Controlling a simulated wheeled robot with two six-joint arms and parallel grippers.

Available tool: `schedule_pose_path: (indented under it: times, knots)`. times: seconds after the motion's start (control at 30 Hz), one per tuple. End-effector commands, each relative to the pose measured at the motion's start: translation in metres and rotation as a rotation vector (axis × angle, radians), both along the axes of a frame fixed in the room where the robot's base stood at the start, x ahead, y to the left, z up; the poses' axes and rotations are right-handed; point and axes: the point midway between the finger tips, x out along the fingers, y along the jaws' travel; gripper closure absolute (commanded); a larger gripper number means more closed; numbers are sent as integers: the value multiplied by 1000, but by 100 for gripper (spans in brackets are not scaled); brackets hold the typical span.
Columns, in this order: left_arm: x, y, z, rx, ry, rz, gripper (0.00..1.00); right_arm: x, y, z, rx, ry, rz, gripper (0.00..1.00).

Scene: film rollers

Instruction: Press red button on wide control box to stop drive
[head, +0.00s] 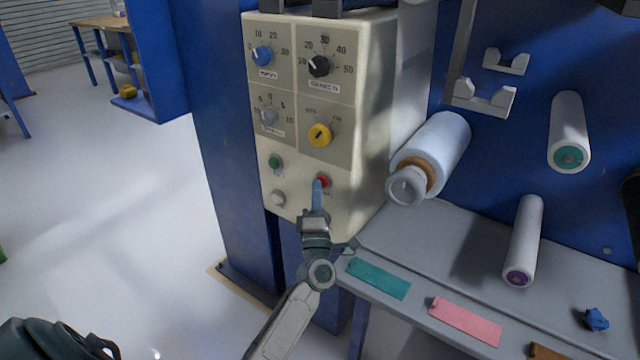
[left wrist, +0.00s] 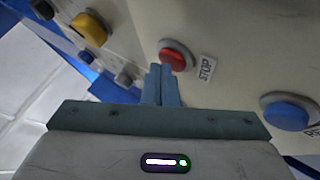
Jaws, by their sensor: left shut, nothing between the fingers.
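The cream control box (head: 375,130) is mounted on a blue post. Its red button (head: 325,181) sits low on the front face, below a yellow knob (head: 319,135). The left wrist view shows the red button (left wrist: 174,57) beside a STOP label (left wrist: 207,68). My left gripper (head: 318,186) is shut and empty, its fingertips in front of the red button and overlapping its lower edge. The fingertips (left wrist: 160,70) also reach the button's edge in the left wrist view. I cannot tell whether they touch it. My right gripper is not in view.
A green button (head: 274,162) and a white button (head: 278,198) are on the box's left. A blue button (left wrist: 288,113) lies beyond the STOP label. White film rollers (head: 440,145) and a grey shelf (head: 450,245) stand to the right. Open floor (head: 150,200) lies to the left.

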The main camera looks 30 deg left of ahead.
Motion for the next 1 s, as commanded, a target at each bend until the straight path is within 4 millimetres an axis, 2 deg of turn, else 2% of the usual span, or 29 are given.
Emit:
schedule_pose_path:
  times: [0.4, 0.73, 1.0]
  knots:
    - [-17, 1, 0, 1, 1, 0, 100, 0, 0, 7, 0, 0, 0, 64]
    - [-19, 1, 0, 0, 1, 0, 100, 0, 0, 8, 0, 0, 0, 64]
    - [-43, 3, 1, 1, 3, 0, 100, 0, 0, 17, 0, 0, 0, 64]
